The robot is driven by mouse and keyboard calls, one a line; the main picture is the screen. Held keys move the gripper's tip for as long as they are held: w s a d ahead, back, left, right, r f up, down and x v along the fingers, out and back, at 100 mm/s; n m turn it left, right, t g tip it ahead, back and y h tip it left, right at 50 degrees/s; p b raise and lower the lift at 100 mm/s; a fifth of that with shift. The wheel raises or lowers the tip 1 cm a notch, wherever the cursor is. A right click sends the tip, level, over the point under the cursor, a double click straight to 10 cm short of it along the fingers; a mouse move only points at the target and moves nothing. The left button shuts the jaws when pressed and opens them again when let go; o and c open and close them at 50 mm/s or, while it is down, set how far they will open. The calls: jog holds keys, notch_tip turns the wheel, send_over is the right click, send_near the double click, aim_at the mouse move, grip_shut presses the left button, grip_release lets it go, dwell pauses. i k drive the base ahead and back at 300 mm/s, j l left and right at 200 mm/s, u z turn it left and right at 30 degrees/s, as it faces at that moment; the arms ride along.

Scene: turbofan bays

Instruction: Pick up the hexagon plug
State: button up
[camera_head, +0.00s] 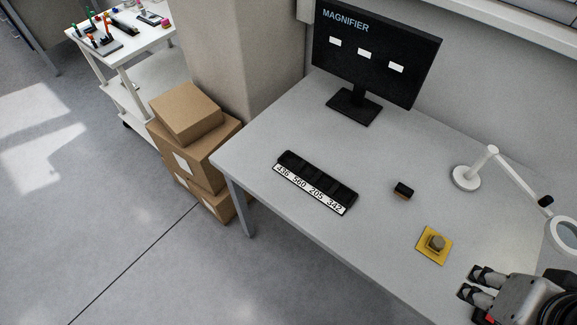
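The likely hexagon plug (436,242) is a small brownish block with an angular outline. It sits on a yellow square plate (425,247) near the front right of the grey table. My gripper (470,282) is at the lower right, to the right of and nearer than the yellow plate. Its two dark fingertips are apart with nothing between them, and it does not touch the plug.
A black numbered rack (318,180) lies mid-table, with a small black block (403,190) right of it. A monitor (375,50) stands behind. A magnifier lamp (492,152) stands at the right. Cardboard boxes (187,112) are stacked left of the table (262,150).

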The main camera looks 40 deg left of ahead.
aim_at(438, 243)
jog(key=i+u, duration=0.15)
jog(key=u, duration=0.2)
jog(key=i+u, duration=0.1)
jog(key=u, duration=0.25)
jog(key=i+l+u, duration=0.1)
jog(key=u, duration=0.25)
